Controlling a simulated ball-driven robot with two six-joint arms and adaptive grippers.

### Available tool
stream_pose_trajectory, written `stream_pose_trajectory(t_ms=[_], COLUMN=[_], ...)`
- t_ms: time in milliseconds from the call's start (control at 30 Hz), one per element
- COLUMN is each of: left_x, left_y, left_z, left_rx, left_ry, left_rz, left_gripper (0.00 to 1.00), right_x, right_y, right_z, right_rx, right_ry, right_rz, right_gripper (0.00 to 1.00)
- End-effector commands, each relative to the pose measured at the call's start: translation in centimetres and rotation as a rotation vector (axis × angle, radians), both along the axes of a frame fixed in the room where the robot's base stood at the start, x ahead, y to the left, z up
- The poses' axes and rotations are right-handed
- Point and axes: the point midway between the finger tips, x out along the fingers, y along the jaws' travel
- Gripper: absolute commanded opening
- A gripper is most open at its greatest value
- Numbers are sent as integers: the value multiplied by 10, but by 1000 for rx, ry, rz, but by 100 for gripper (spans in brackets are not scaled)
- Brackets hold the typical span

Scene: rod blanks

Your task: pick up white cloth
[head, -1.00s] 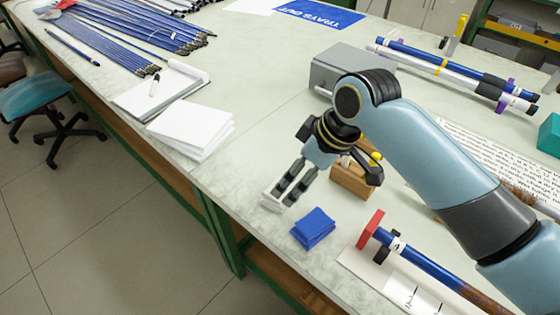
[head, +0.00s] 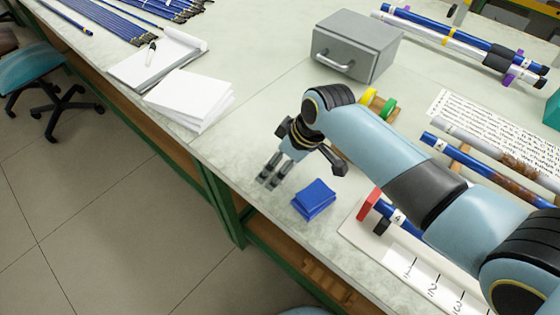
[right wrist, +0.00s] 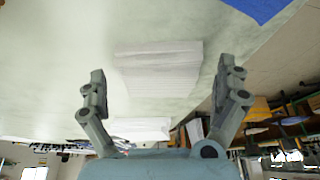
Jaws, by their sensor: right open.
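The white cloths (head: 190,98) lie as a neat folded stack on the bench, left of my right arm. My right gripper (head: 267,182) is open and empty above the bench, to the lower right of the stack and apart from it. In the right wrist view the white stack (right wrist: 158,68) shows between the two spread fingers, some way beyond them. A stack of blue cloths (head: 313,198) lies just right of my right gripper. My left gripper is not in view.
An open notebook (head: 155,62) with a pen lies behind the white stack. A grey drawer box (head: 375,42) stands at the back. Rods on a rack (head: 365,207) lie to the right. The bench's front edge runs close to the stack. The bench between gripper and stack is clear.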

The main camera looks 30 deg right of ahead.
Motion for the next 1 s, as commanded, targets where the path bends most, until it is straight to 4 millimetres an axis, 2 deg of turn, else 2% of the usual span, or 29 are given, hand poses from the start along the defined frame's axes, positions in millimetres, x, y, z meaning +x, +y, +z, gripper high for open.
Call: stream_pose_trajectory(t_ms=[167, 600, 833, 1000], left_x=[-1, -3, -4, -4], left_y=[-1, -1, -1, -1], left_z=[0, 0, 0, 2], left_rx=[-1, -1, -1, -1], left_ry=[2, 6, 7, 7], left_rz=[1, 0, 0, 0], left_gripper=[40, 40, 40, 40], right_x=[0, 0, 1, 1], right_y=[0, 0, 0, 0], right_z=[0, 0, 2, 26], right_rx=[0, 0, 0, 0], right_ry=[-1, -1, -1, -5], right_rz=[0, 0, 0, -1], right_gripper=[100, 45, 45, 45])
